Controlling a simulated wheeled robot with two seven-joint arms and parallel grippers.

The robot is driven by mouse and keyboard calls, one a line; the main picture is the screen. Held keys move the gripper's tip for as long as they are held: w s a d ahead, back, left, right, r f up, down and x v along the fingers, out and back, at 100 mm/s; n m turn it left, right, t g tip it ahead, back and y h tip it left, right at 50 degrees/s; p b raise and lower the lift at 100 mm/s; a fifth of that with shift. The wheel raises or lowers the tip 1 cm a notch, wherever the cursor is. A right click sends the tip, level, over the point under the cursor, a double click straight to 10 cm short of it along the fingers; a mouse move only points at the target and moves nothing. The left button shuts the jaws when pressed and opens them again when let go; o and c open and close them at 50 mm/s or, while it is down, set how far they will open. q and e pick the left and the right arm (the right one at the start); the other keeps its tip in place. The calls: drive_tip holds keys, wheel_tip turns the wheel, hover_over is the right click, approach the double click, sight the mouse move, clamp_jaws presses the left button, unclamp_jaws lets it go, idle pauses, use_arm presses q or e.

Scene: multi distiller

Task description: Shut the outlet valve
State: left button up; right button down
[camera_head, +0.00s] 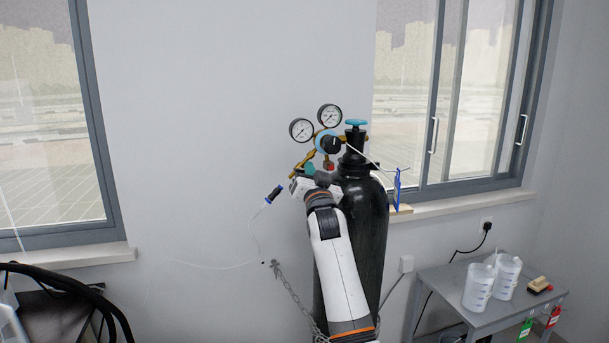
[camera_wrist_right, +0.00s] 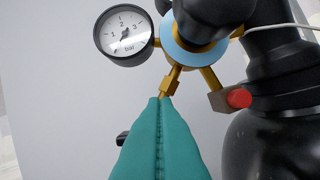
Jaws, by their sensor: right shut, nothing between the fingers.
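A brass regulator (camera_head: 301,163) with two round gauges sits at the top of a black gas cylinder (camera_head: 363,225). A blue ring with a black knob (camera_head: 329,144) is on its front. The ring also shows in the right wrist view (camera_wrist_right: 176,50). My right gripper (camera_head: 309,169) is at the regulator's lower outlet branch. In the right wrist view its teal fingers (camera_wrist_right: 160,101) are shut together, just below a brass fitting (camera_wrist_right: 169,83), with nothing between them. A small black part (camera_wrist_right: 122,138) peeks out left of the fingers; I cannot tell if it is the outlet valve handle. My left gripper is out of view.
A teal handwheel (camera_head: 355,123) tops the cylinder. A red-capped fitting (camera_wrist_right: 238,98) is right of the fingers. A dark connector (camera_head: 273,194) with a thin clear tube hangs left of my gripper. A chain (camera_head: 291,289) holds the cylinder. A grey table (camera_head: 455,293) stands at right.

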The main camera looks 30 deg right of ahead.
drive_tip(key=m, duration=0.1)
drive_tip(key=m+g+h, duration=0.1)
drive_tip(key=m, duration=0.3)
drive_tip(key=shift+f+h, duration=0.35)
drive_tip(key=shift+h, duration=0.05)
drive_tip(key=shift+p, duration=0.3)
drive_tip(key=shift+d, duration=0.1)
